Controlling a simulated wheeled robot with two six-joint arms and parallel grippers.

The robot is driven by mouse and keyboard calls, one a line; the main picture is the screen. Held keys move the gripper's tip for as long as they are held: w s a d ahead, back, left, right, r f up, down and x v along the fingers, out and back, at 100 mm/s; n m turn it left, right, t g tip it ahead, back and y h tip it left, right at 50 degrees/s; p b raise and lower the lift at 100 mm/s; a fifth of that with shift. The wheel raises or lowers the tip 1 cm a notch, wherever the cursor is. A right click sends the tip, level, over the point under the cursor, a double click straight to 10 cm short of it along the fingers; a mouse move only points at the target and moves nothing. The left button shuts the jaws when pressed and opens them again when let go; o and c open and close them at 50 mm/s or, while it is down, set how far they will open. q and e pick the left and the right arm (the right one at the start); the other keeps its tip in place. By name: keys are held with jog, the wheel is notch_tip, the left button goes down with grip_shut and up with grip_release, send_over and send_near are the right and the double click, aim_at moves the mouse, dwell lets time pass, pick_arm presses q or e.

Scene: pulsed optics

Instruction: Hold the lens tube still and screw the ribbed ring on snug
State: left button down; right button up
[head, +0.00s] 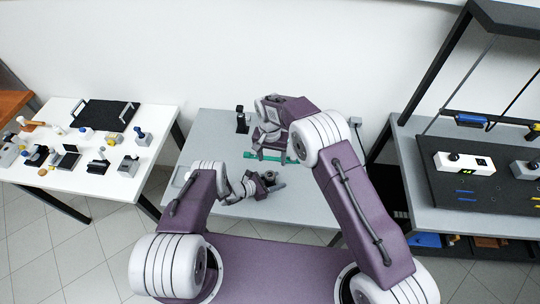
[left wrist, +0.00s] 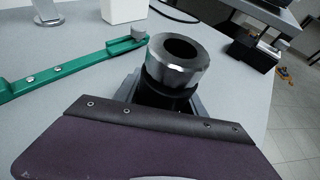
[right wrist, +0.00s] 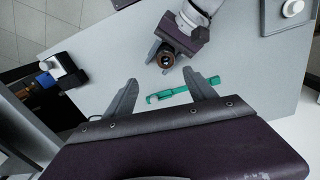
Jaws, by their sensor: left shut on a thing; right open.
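The lens tube (left wrist: 160,93) is a dark cylinder, upright in my left gripper (head: 268,182), which is shut on it. A metallic ring with a faceted side and a dark central hole (left wrist: 180,62) sits on its top end; whether it is snug cannot be told.
The grey table (head: 215,130) has a small black device (head: 242,120) at its back. A white side table (head: 90,165) on the left holds many small parts and a black tray (head: 105,115). A dark workbench (head: 450,195) stands on the right.

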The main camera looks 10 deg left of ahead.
aim_at(270, 175)
jog(key=shift+m, duration=0.3)
jog(key=f, duration=1.1)
jog(key=shift+w+a+f, duration=0.1)
jog(key=shift+a+f, duration=0.2)
jog(key=shift+f, duration=0.05)
grip_shut()
jog(key=m, duration=0.4)
jog(key=shift+m, duration=0.4)
jog(key=shift+m, duration=0.8)
jog(key=m, duration=0.3)
